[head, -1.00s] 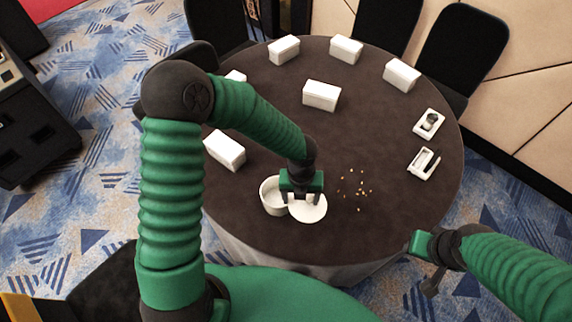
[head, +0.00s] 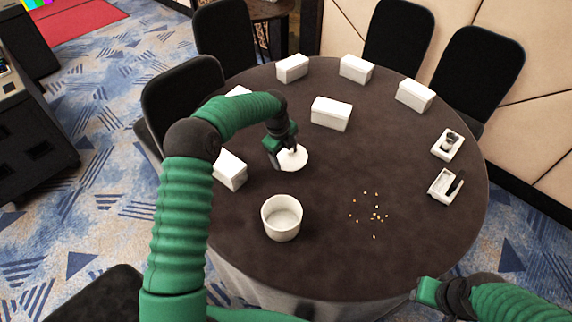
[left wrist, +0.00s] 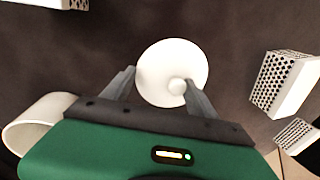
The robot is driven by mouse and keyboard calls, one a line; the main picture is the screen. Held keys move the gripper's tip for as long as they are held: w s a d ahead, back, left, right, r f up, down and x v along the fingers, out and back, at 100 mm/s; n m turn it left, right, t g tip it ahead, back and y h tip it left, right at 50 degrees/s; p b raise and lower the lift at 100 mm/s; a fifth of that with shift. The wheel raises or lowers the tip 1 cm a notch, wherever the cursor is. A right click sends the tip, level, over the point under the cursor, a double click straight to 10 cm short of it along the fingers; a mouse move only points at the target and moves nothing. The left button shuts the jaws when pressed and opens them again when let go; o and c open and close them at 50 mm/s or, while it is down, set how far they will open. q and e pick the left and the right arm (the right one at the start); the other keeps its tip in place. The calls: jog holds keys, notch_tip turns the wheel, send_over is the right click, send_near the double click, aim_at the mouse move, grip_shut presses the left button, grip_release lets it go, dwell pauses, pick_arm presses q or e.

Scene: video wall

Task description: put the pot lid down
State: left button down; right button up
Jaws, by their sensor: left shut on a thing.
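The white pot lid (head: 296,160) is round with a small knob. In the head view it is at my left gripper (head: 287,147), left of the middle of the dark table. My left gripper is shut on the lid; in the left wrist view the lid (left wrist: 165,60) shows between and beyond the fingers. I cannot tell whether it touches the tabletop. The white pot (head: 282,230) stands open and uncovered, nearer to me; its rim also shows in the left wrist view (left wrist: 35,122). My right gripper (head: 424,293) is off the table's front right edge, its fingers unclear.
The round table (head: 330,255) holds several white boxes, one (head: 229,170) close left of the lid and one (head: 331,113) behind it. Small crumbs (head: 372,213) lie right of the pot. Two small white trays (head: 445,186) are at the right edge. Black chairs (head: 396,38) stand around.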

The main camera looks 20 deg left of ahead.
aim_at(284, 160)
pick_arm(q)
notch_tip(284, 160, down, 4)
jog(key=shift+r, duration=0.1)
jog(key=shift+s, duration=0.1)
jog(key=shift+c, duration=2.3)
grip_release()
jog(key=shift+o, duration=1.3)
